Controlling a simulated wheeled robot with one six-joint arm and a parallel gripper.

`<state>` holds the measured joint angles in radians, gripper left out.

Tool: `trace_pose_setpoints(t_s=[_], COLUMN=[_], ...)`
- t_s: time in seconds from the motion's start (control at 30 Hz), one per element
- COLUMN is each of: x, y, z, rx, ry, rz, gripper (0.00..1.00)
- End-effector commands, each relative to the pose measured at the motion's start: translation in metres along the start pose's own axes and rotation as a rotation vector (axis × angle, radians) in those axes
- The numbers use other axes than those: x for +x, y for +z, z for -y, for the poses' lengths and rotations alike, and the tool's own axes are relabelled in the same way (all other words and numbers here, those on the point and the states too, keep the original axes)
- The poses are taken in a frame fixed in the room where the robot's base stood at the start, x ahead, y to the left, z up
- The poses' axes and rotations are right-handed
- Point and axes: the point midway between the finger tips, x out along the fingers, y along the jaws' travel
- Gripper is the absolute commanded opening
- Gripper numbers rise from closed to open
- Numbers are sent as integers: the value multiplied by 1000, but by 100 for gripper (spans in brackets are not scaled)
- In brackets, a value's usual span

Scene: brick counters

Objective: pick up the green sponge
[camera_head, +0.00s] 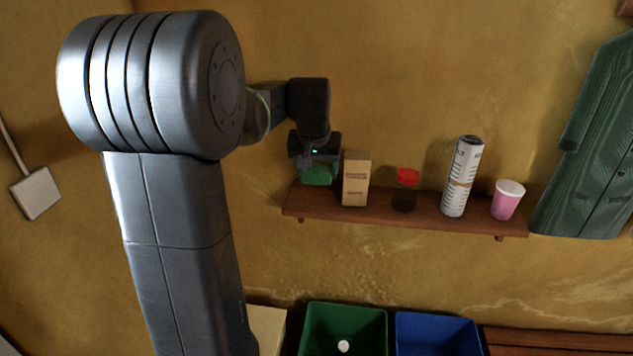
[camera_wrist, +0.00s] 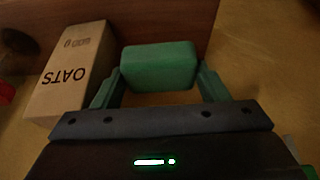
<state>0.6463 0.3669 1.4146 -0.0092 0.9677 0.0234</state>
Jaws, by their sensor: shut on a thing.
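The green sponge (camera_head: 316,175) is at the left end of a brown wall shelf in the head view. In the wrist view the sponge (camera_wrist: 159,67) sits between the two fingers of my gripper (camera_wrist: 158,84), with a finger against each side. My gripper (camera_head: 316,164) is shut on the sponge. In the head view my gripper covers the upper part of the sponge. I cannot tell whether the sponge touches the shelf.
An oats box (camera_head: 356,180) stands close to the right of the sponge on the shelf (camera_head: 430,218). Farther right are a red-lidded jar (camera_head: 406,190), a tall white cylinder (camera_head: 462,178) and a pink cup (camera_head: 507,201). Green (camera_head: 318,325) and blue (camera_head: 436,335) bins are below.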

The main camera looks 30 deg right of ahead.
Motion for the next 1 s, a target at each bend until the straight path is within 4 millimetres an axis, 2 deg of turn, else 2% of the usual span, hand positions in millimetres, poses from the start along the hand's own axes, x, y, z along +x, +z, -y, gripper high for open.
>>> trace_pose_setpoints(t_s=[0.03,0.3,0.5,0.7,1.0], x=[-13,-69,-99,-114,-116], y=[-6,-29,-42,-47,-48], z=[0,0,0,0,0], rx=[0,0,0,0,0], ry=[0,0,0,0,0], rz=[-6,-4,-3,-1,0], gripper=[46,46,46,46,46])
